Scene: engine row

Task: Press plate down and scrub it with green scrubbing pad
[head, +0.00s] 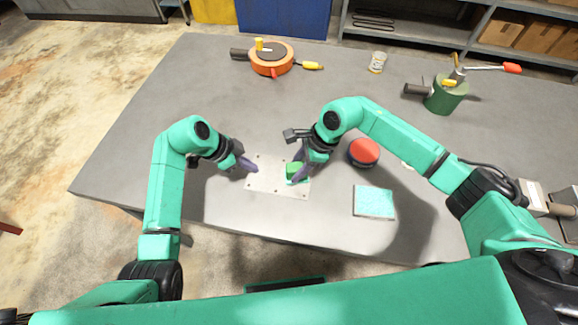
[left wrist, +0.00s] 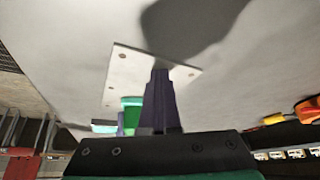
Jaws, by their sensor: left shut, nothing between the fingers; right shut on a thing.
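A thin light metal plate (head: 268,181) with small holes lies flat on the grey table near its front edge. It also shows in the left wrist view (left wrist: 135,62). My left gripper (head: 254,171) is shut and empty, with its fingertips at the upper left part of the plate; I cannot tell whether they touch it. My right gripper (head: 297,178) is shut on a green scrubbing pad (head: 293,169) over the right part of the plate. The pad shows partly behind the left fingers in the left wrist view (left wrist: 131,103). Whether the pad touches the plate is unclear.
A red-topped round object (head: 365,151) and a teal square pad (head: 374,202) lie right of the plate. An orange round container (head: 271,60) with tools, a glass jar (head: 377,62) and a green tool holder (head: 445,96) stand farther back. The table's left side is clear.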

